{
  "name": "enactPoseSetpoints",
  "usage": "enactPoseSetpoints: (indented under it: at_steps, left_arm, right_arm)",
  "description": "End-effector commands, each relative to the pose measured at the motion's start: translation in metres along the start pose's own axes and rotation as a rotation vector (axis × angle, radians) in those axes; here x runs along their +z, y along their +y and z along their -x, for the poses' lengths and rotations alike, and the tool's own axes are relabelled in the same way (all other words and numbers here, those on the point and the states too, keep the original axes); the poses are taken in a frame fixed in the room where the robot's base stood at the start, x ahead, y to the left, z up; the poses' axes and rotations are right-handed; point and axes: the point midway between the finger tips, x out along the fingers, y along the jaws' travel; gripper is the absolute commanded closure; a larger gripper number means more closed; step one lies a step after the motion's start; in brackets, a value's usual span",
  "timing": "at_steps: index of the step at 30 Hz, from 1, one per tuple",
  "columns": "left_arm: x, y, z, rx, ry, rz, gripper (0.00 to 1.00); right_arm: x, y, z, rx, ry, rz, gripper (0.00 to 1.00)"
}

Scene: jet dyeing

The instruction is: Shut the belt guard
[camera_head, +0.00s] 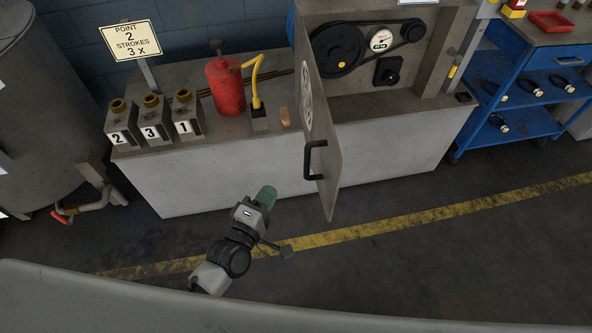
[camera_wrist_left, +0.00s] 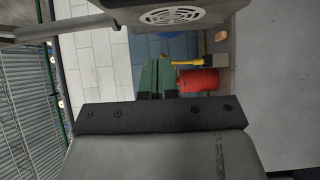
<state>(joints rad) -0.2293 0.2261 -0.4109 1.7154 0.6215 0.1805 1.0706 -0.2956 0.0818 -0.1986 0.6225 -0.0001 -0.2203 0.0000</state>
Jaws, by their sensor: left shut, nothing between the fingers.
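The belt guard (camera_head: 325,135) is a grey hinged panel. It stands open, swung out from the left side of the belt housing (camera_head: 375,106) toward me. Its black handle (camera_head: 308,160) is near the free edge, on the left-facing side, where a round vent also shows. The vented guard (camera_wrist_left: 205,12) fills the top of the left wrist view. My left gripper (camera_head: 267,192), with green fingers, is shut and empty, left of and below the handle and apart from it. The fingers also show in the left wrist view (camera_wrist_left: 157,79). My right gripper is out of view.
Black pulleys and a belt (camera_head: 337,48) are exposed inside the housing. A blue cart (camera_head: 530,90) is at right. The floor in front is clear.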

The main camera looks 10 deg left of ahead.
Motion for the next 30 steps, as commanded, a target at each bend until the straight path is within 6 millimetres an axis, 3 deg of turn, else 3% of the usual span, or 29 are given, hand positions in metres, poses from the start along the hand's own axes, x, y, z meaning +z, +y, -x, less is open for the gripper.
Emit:
enactPoseSetpoints:
  at_steps: [6,12,18,30]
  left_arm:
    - [0.001,0.002,-0.050,0.002,-0.001,-0.002,1.00]
    - [0.016,0.002,-0.077,-0.001,-0.001,0.001,1.00]
    - [0.027,0.000,-0.087,-0.002,-0.001,-0.003,1.00]
    - [0.029,-0.001,-0.089,-0.002,-0.001,-0.004,1.00]
  right_arm:
    - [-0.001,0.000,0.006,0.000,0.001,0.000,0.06]
    - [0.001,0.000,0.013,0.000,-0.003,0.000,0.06]
    - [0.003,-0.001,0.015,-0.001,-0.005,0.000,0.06]
    - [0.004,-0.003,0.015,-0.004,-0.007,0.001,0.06]
